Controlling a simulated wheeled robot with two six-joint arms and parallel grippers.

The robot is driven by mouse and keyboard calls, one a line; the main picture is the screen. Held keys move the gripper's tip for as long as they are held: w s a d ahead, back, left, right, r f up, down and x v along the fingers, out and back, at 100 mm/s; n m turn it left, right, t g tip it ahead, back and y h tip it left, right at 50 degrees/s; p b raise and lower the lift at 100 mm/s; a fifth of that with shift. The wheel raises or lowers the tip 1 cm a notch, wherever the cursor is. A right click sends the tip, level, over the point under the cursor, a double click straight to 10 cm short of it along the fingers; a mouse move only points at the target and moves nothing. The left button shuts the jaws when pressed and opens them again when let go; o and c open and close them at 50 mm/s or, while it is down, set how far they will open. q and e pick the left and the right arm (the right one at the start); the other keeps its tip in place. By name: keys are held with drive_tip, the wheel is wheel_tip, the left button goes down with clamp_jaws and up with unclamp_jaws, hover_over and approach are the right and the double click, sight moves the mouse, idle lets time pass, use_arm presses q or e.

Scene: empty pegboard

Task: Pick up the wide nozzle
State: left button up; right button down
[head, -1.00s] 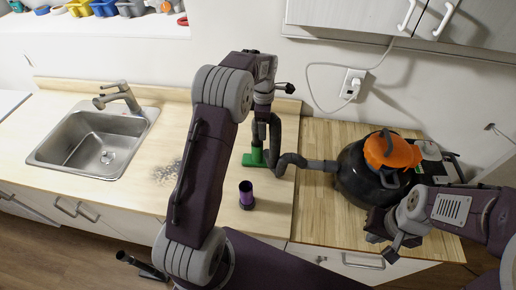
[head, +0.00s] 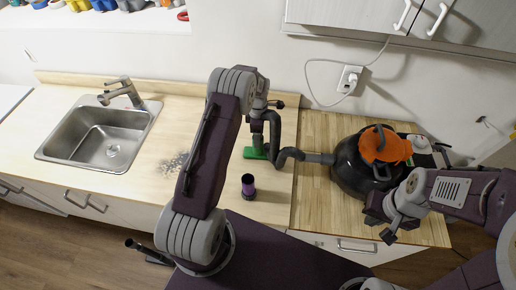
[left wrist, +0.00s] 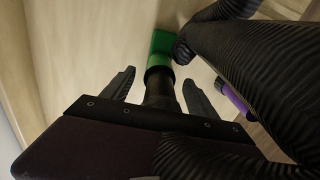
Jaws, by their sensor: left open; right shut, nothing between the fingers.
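A green wide nozzle (head: 254,153) is on the wooden counter near the back wall, partly hidden by my left gripper and a black hose. In the left wrist view the green nozzle (left wrist: 160,48) shows beyond my open left fingers (left wrist: 158,85), with a black tube running between them. I cannot tell whether the fingers touch the tube. My left gripper (head: 257,128) is just above the nozzle in the head view. A purple nozzle (head: 248,187) stands upright nearer the front. My right gripper (head: 371,218) is shut and empty at the counter's front right.
A steel sink (head: 100,138) is at the left. Grey specks (head: 174,164) lie on the counter left of the green nozzle.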

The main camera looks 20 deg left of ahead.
use_arm(q)
drive_tip(key=shift+d+f, duration=0.15)
drive_tip(key=shift+f, duration=0.7)
drive_tip(key=shift+a+f, duration=0.15)
drive_tip(key=shift+a, duration=0.05)
drive_tip(key=c, duration=0.9)
clamp_jaws()
use_arm(e)
drive_tip(key=shift+r, duration=0.45)
